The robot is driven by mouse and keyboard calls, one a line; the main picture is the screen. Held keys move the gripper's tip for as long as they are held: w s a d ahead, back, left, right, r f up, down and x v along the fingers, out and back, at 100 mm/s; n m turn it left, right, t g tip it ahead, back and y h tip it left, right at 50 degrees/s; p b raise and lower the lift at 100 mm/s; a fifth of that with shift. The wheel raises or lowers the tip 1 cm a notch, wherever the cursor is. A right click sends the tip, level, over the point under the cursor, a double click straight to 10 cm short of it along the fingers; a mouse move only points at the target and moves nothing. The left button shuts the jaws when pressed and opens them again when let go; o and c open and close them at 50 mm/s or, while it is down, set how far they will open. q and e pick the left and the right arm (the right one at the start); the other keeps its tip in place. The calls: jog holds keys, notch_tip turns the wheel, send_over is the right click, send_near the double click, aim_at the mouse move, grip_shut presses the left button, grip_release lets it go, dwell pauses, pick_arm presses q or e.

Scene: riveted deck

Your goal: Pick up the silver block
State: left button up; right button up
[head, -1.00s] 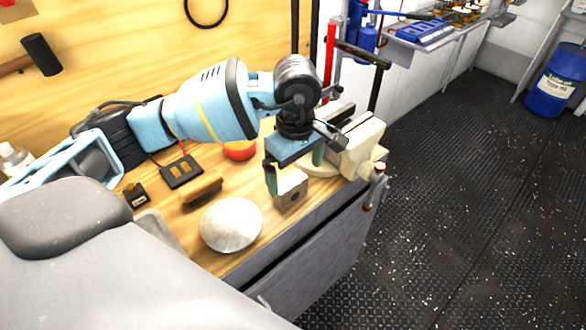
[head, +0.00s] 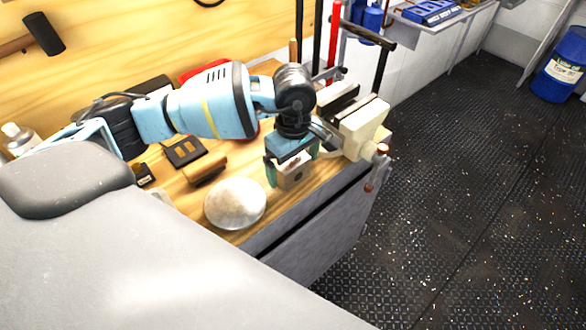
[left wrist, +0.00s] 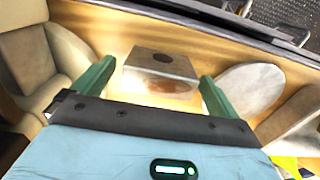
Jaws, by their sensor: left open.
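The silver block (head: 293,179) sits on the wooden workbench near its front edge, with a dark round hole in its side. My left gripper (head: 293,167) is open, pointing down, with one green finger on each side of the block. In the left wrist view, the block (left wrist: 158,68) lies between the two green fingertips of the left gripper (left wrist: 155,85), with gaps visible on both sides. The gripper body hides part of the block's top in the head view. My right gripper is not in view.
A cream vise (head: 362,130) stands close to the right of the gripper. A pale round disc (head: 235,203) lies left of the block, with a wooden-handled brush or block (head: 206,170) behind it. The bench's front edge (head: 300,205) is close; the floor beyond is clear.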

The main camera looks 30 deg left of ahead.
pick_arm(q)
jog(key=shift+f, duration=1.1)
jog(key=shift+r, duration=0.1)
jog(key=c, duration=1.4)
